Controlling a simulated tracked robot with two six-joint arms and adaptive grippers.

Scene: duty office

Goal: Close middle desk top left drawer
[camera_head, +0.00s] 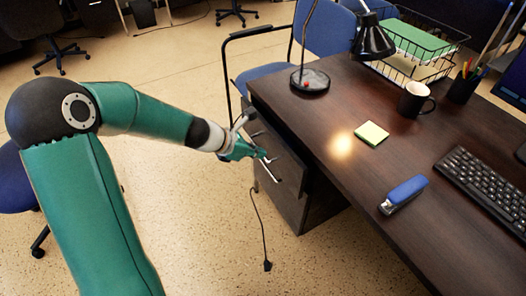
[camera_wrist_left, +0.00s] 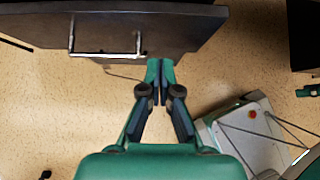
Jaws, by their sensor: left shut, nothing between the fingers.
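The dark wooden desk (camera_head: 330,115) fills the right of the head view. Its drawer unit (camera_head: 318,205) stands under the near left end, with light metal handles on its front. My left gripper (camera_head: 264,154) is at that front, close to the handles, with its fingers together and empty. In the left wrist view the shut fingertips (camera_wrist_left: 160,68) are just right of and below a drawer handle (camera_wrist_left: 106,54) on a dark front (camera_wrist_left: 180,28). I cannot tell whether they touch the front or how far any drawer stands out.
A lamp (camera_head: 310,80), yellow sticky notes (camera_head: 372,133), a blue stapler (camera_head: 404,194), a mug (camera_head: 414,101) and a keyboard (camera_head: 485,185) are on the desk. A blue chair (camera_head: 262,75) stands behind the drawers. A black cable (camera_head: 262,225) lies on otherwise open floor.

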